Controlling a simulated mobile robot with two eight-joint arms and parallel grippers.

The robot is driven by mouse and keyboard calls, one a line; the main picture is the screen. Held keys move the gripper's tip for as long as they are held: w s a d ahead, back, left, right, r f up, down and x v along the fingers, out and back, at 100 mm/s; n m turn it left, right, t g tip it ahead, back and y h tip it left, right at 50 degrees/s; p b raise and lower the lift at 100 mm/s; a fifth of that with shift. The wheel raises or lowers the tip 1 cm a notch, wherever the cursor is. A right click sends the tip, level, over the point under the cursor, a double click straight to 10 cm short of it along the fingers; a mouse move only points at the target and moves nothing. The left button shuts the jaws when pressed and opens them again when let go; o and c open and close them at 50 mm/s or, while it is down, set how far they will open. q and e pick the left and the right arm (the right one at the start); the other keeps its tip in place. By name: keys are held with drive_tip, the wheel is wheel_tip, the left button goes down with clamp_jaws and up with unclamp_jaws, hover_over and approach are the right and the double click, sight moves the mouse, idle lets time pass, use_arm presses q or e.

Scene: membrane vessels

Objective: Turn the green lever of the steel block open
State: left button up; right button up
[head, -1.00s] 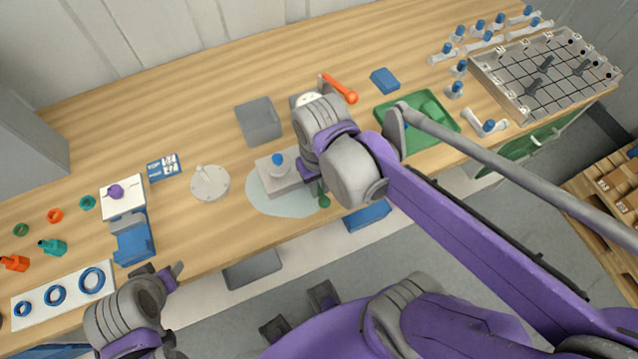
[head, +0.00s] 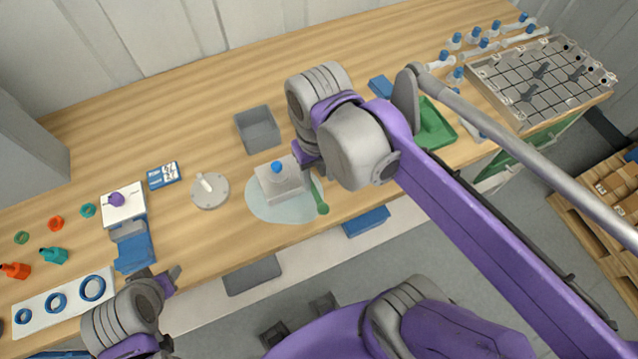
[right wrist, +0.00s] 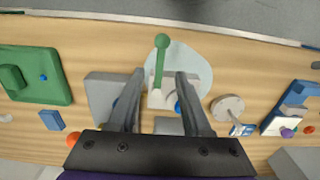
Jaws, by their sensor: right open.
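The steel block (head: 289,187) with a blue knob (head: 277,167) on top sits on a pale blue patch (head: 262,209) near the table's front edge. Its green lever (head: 318,196) sticks out from the block's right side toward the front edge. In the right wrist view the lever (right wrist: 160,65) points up, away from the block, ending in a green ball. My right gripper (right wrist: 155,78) is open, its fingers on either side of the lever; contact is not clear. In the head view my wrist hides its fingertips. My left gripper (head: 160,276) is at the lower left, away from the block.
A grey open bin (head: 257,129) stands behind the block and a round pale disc (head: 210,190) lies left of it. A green tray (head: 434,128) is to the right, partly behind my right arm. A grey block (right wrist: 101,92) is beside my fingers in the wrist view.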

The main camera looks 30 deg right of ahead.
use_arm(q)
drive_tip(key=shift+r, duration=0.1)
use_arm(e)
drive_tip(key=shift+r, duration=1.55)
